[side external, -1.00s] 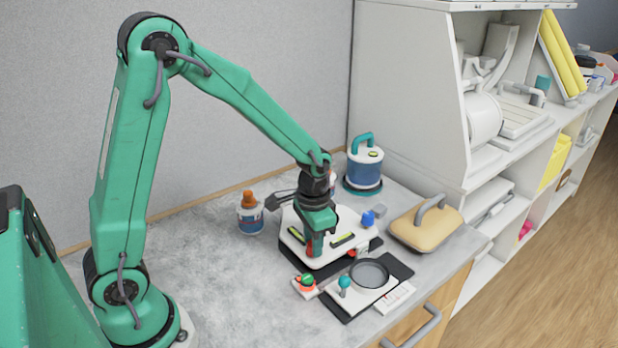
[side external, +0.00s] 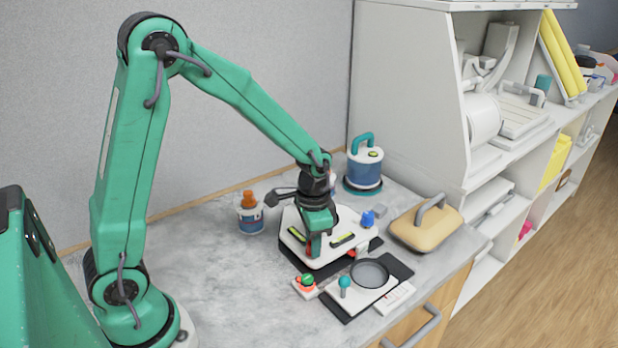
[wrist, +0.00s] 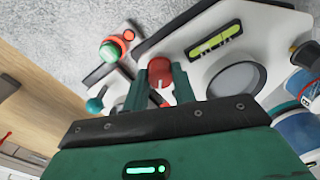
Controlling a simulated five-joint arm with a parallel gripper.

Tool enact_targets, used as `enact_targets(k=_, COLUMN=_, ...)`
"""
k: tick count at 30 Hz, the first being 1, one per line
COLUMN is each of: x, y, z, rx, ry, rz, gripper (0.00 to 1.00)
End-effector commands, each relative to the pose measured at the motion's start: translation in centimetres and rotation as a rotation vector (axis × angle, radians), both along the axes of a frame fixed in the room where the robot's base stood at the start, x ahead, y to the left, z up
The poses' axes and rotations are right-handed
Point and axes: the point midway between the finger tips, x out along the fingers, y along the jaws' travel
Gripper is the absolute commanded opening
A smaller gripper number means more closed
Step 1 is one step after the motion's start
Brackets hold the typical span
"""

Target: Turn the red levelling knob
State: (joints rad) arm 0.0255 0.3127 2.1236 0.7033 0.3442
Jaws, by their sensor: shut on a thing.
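The red levelling knob (wrist: 160,70) shows between my two green fingers in the wrist view. My gripper (wrist: 158,78) is shut on it, one finger on each side. In the side view my gripper (side external: 314,245) points down at the front of the white levelling plate (side external: 350,221) and hides nearly all of the knob. The plate carries green bubble vials (side external: 342,239), one of which also shows in the wrist view (wrist: 215,42). A blue knob (side external: 367,218) stands at the plate's right corner.
A green button on a red-ringed box (side external: 306,281) and a panel with a teal-topped lever (side external: 344,282) lie in front. An orange-capped bottle (side external: 250,214) stands left, a blue canister (side external: 364,168) behind, and a tan handled pad (side external: 426,228) right. The counter's left side is clear.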

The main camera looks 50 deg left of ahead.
Motion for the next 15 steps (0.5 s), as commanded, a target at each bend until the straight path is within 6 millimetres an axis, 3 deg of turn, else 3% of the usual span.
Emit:
enact_targets(k=2, x=-0.14, y=-0.19, z=-0.03, rx=0.000, ry=0.004, rz=-0.005, gripper=0.03)
enact_targets(k=3, x=-0.14, y=-0.19, z=-0.03, rx=0.000, ry=0.004, rz=-0.005, gripper=0.28)
enact_targets(k=6, x=-0.12, y=-0.18, z=-0.02, rx=0.000, ry=0.003, rz=-0.004, gripper=0.48)
enact_targets(k=15, x=-0.04, y=-0.07, z=0.03, rx=0.000, ry=0.001, rz=-0.001, gripper=0.48)
